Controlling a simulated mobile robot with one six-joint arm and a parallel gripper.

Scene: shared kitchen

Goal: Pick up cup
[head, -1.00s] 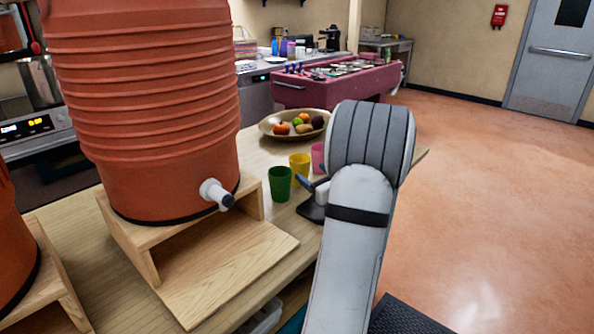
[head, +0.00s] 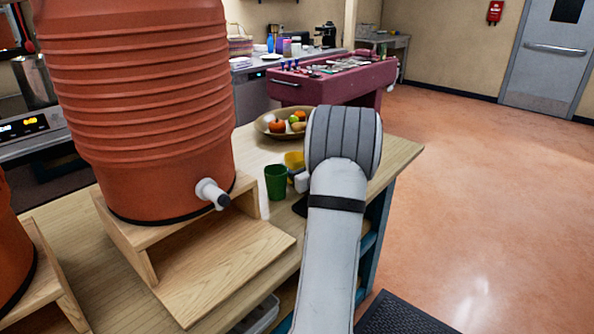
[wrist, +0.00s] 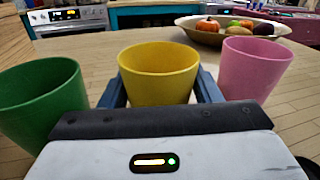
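A yellow cup (wrist: 158,75) stands upright on the wooden counter, between the two fingers of my gripper (wrist: 162,88) in the wrist view. The fingers are spread, one at each side of the cup; I cannot tell whether they touch it. A green cup (wrist: 42,102) stands to the left and a pink cup (wrist: 254,66) to the right. In the head view the green cup (head: 277,182) shows clearly. The yellow cup (head: 292,161) is partly covered, and my arm hides the pink cup and most of my gripper.
A fruit bowl (head: 266,130) stands behind the cups. A big orange drink dispenser (head: 140,100) on a wooden stand (head: 225,262) fills the left of the counter (head: 395,158). A second dispenser is at the far left. The floor to the right is open.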

